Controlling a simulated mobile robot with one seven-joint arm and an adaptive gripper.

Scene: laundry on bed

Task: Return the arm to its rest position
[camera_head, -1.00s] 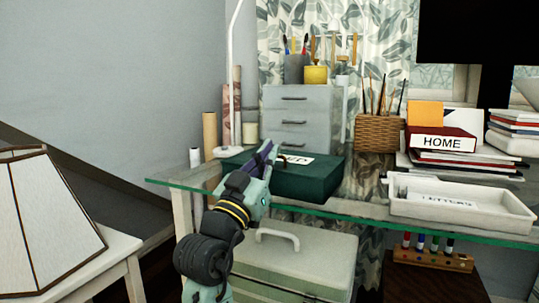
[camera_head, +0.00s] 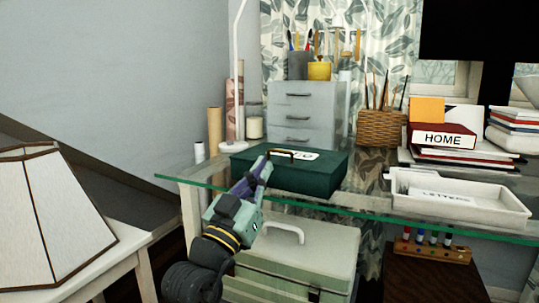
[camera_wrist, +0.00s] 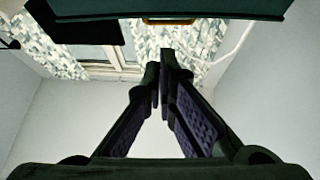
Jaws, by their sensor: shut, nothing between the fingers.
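My gripper (camera_head: 262,164) is at the front left of the glass desk (camera_head: 190,181), just in front of a dark green box (camera_head: 310,176) with a handle and a white label. In the head view its fingers point up and to the right and overlap the box's left front edge; I cannot tell whether they touch it. In the wrist view my gripper (camera_wrist: 163,62) has its fingertips together with nothing between them. The green box's edge (camera_wrist: 190,12) spans the top of that view.
A white lamp shade (camera_head: 50,215) stands on a side table at left. A grey drawer unit (camera_head: 305,115), a wicker basket (camera_head: 380,128), books (camera_head: 445,140) and a white tray (camera_head: 460,200) are on the desk. A pale case (camera_head: 290,265) with a handle is below the glass.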

